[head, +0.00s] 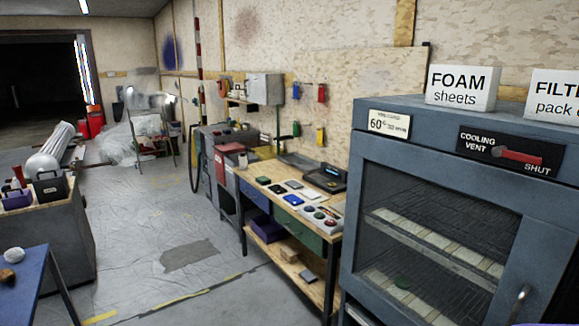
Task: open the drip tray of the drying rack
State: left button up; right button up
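A blue-grey cabinet (352,192), which looks like the drying rack, stands at the right and is cut off by the right and bottom edges. Its glazed door (440,235) is shut, and pale slabs lie on wire shelves inside. A metal handle (519,304) is at the door's lower right. A red vent lever (522,156) sits on a black panel marked COOLING VENT and SHUT. I cannot make out a drip tray; the cabinet's lower part is out of frame. Neither of my grippers is in view.
White boxes marked FOAM sheets (462,88) and FILTER (553,95) stand on the cabinet. A wooden workbench (262,187) with tools is left of it. A grey counter (60,240) and blue table (25,275) stand at the left. The sheeted floor (150,230) between is mostly clear.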

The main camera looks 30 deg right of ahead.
aim_at(306, 165)
jog(key=i, duration=2.25)
jog(key=i+z, duration=0.3)
jog(key=i+j+z, duration=0.3)
jog(key=i, duration=0.2)
jog(key=i+j+z, duration=0.2)
jog(key=i+z, duration=0.15)
jog(key=i+j+z, duration=0.2)
jog(key=z, duration=0.25)
jog(key=i+j+z, duration=0.25)
jog(key=z, duration=0.15)
jog(key=i+j+z, duration=0.1)
jog(key=j+z, duration=0.35)
jog(key=i+j+z, duration=0.1)
jog(key=j+z, duration=0.75)
